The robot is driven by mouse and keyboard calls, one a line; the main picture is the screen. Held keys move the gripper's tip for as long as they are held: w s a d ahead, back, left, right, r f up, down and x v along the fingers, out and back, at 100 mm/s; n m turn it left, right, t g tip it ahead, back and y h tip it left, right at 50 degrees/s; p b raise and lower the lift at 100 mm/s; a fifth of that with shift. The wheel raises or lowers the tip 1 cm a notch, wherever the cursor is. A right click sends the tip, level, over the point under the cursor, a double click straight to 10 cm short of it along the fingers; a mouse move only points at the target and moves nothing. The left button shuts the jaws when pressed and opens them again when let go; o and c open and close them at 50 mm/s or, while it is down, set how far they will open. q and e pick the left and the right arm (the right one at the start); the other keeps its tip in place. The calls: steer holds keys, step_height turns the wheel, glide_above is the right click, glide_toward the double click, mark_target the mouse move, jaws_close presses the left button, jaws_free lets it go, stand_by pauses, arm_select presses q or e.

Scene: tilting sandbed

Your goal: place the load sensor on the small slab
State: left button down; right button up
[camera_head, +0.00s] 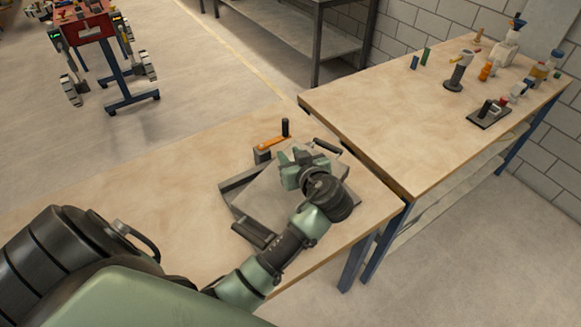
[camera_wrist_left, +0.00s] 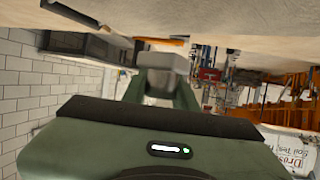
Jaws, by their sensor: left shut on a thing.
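My left gripper (camera_head: 297,160) reaches over the near bench, above the grey flat-topped sandbed (camera_head: 262,200) with dark edge bars. It is shut on a small grey block (camera_wrist_left: 168,64), which shows between the green fingers in the left wrist view. The block looks like the load sensor, but the fingers mostly hide it in the head view. I cannot tell if the block touches the surface. I cannot tell for sure which piece is the small slab; a small dark base (camera_head: 489,116) with a handle-like part lies on the far bench. My right gripper is not in view.
An orange bar (camera_head: 271,143) and a dark upright post (camera_head: 285,128) stand just behind the sandbed. The far bench (camera_head: 370,105) holds several small coloured items toward its back. A narrow gap separates the benches. The near bench's left part (camera_head: 130,200) is clear.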

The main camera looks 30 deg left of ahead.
arm_select(q)
steer(key=shift+f, duration=0.7)
step_height(320, 180, down, 3)
steer(key=shift+f+p, duration=0.2)
steer(key=shift+p, duration=0.1)
steer(key=shift+f, duration=0.25)
steer(key=shift+f, duration=0.2)
steer(key=c, duration=1.1)
jaws_free()
steer(key=shift+r, duration=0.1)
